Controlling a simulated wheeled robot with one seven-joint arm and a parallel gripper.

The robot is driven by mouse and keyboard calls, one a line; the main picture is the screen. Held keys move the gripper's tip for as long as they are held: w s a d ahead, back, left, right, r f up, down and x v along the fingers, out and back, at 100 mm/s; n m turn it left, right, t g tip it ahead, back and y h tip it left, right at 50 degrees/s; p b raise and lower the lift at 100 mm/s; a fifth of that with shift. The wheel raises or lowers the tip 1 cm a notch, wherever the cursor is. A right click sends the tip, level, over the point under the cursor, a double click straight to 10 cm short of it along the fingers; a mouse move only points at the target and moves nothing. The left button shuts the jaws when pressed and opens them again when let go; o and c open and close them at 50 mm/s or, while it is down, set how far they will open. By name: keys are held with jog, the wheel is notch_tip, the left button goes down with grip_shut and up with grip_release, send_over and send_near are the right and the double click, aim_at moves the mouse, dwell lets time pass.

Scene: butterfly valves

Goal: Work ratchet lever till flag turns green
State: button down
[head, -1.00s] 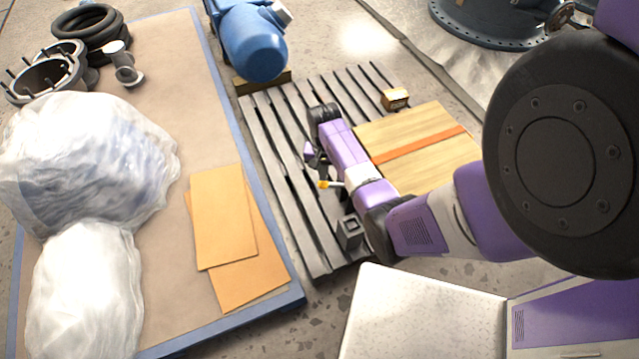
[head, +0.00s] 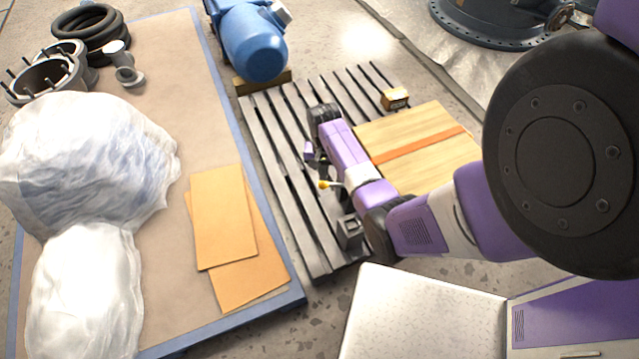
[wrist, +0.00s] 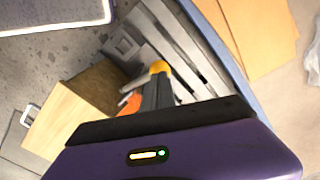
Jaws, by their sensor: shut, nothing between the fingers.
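The ratchet lever has a yellow-orange knob (head: 323,185) on a pale shaft, seen just left of my forearm in the head view. The knob also shows in the wrist view (wrist: 159,67), at the far end of my fingers, with the pale shaft running down-left from it. My gripper (head: 322,174) is shut with nothing between its fingers. Its dark fingers (wrist: 157,90) are close to the knob and shaft; I cannot tell if they touch. An orange patch (wrist: 131,103) beside the fingers is partly hidden. I cannot make out the flag; the ratchet body is mostly hidden by my arm.
A slatted grey pallet (head: 300,225) lies beneath my arm. A wooden crate with an orange strap (head: 418,145) is to the right, and a small grey block (head: 349,232) is nearby. A blue motor (head: 254,42) stands behind. Cardboard sheets (head: 224,218) lie on the blue-edged mat to the left.

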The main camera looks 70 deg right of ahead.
jog(key=shift+f, duration=0.15)
jog(key=shift+f+b, duration=0.8)
jog(key=shift+f, duration=0.75)
jog(key=shift+w+a+f+b, duration=0.8)
jog(key=shift+f+b, duration=1.75)
jog(key=shift+f, duration=0.85)
jog(key=r+p, duration=0.2)
jog(key=s+d+r+p, duration=0.1)
jog(key=r+p, duration=0.5)
jog(key=shift+s+d, duration=0.2)
jog(key=shift+s, duration=0.15)
jog(key=shift+f, duration=0.15)
